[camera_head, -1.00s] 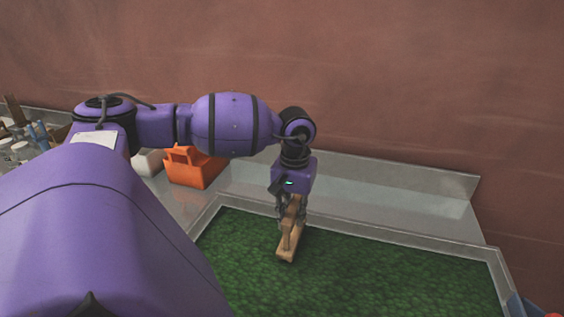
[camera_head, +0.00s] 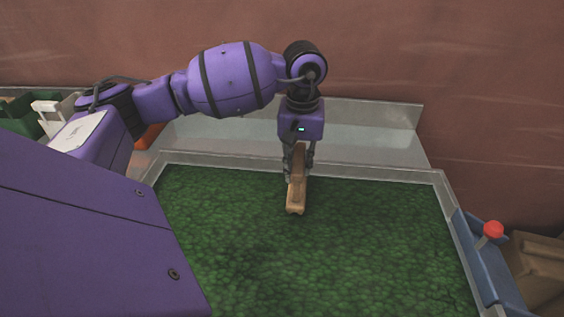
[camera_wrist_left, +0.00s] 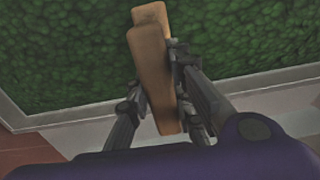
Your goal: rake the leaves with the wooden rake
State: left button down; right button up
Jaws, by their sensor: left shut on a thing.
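The wooden rake (camera_head: 297,190) is a light brown wooden piece, held upright-looking above the far part of the leaves. My left gripper (camera_head: 301,165) is shut on it, with a finger on each side. The left wrist view shows the rake (camera_wrist_left: 153,70) between the two fingers of the left gripper (camera_wrist_left: 158,90). The leaves (camera_head: 330,250) are a dark green, bumpy layer filling a shallow framed tray (camera_head: 380,178). I cannot tell whether the rake touches the leaves. My right gripper is not in view.
A blue box with a red knob (camera_head: 493,230) stands at the tray's right side, with a brown box (camera_head: 540,265) beyond it. An orange container (camera_head: 150,135) is partly hidden behind my left arm. Green and white containers (camera_head: 55,108) stand at far left. A wall rises behind.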

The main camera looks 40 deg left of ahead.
pick_arm(q)
jog(key=w+d+b, duration=0.3)
jog(key=w+d, duration=0.6)
jog(key=d, duration=0.5)
jog(key=w+d+b, duration=0.4)
jog(key=w+d, duration=0.4)
jog(key=d, duration=0.6)
notch_tip(320, 180, up, 6)
jog(key=p, duration=0.3)
jog(key=shift+w+d+r, duration=0.15)
jog(key=shift+w+d, duration=0.1)
jog(key=shift+d, duration=0.05)
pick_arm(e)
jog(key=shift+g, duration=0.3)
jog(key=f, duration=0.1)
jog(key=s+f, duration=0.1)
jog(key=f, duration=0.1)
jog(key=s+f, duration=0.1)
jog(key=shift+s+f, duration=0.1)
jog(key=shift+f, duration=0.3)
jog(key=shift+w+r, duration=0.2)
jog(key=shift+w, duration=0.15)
